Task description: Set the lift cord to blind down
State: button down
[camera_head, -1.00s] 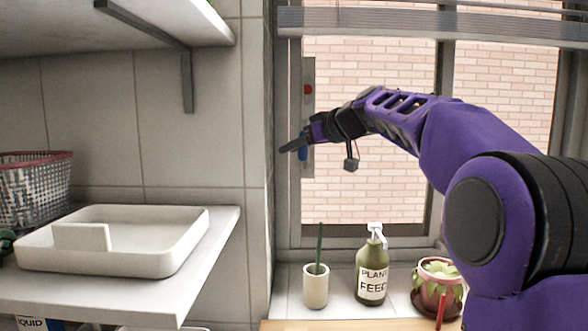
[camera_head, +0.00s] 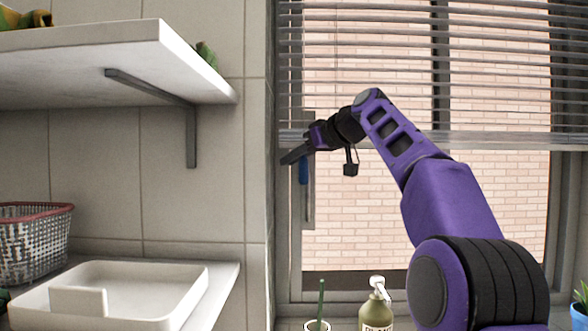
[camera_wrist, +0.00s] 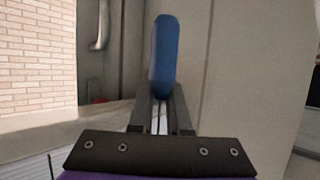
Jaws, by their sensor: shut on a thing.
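The lift cord's blue handle (camera_head: 303,169) hangs at the left side of the window, by a pale vertical strip. My gripper (camera_head: 292,156) is at this handle. In the wrist view the blue handle (camera_wrist: 163,55) stands upright between the fingertips, and my gripper (camera_wrist: 161,100) is shut on it. The cord itself cannot be made out. The blind (camera_head: 370,70) has its slats spread over the upper window, with its bottom rail (camera_head: 480,139) just above my gripper's height. Its top is out of view.
A shelf (camera_head: 120,60) with a metal bracket (camera_head: 192,125) juts from the tiled wall on the left. Below are a basket (camera_head: 35,240) and a white tray (camera_head: 125,290). A pump bottle (camera_head: 376,308) and a cup (camera_head: 317,325) stand below the window.

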jog(key=c, duration=1.3)
grip_release()
jog(key=shift+s+d+r, duration=0.1)
jog(key=shift+s+r, duration=0.1)
jog(key=shift+r, duration=0.25)
jog(key=shift+s+d+r, duration=0.1)
jog(key=shift+s+r, duration=0.05)
jog(key=shift+r, duration=0.25)
jog(key=o, duration=0.6)
jog(key=shift+w+f, duration=0.2)
jog(key=shift+f, duration=0.1)
jog(key=shift+f, duration=0.1)
jog(key=b+v, duration=0.1)
jog(key=v, duration=1.6)
jog(key=shift+s+d, duration=0.1)
jog(key=shift+s, duration=0.1)
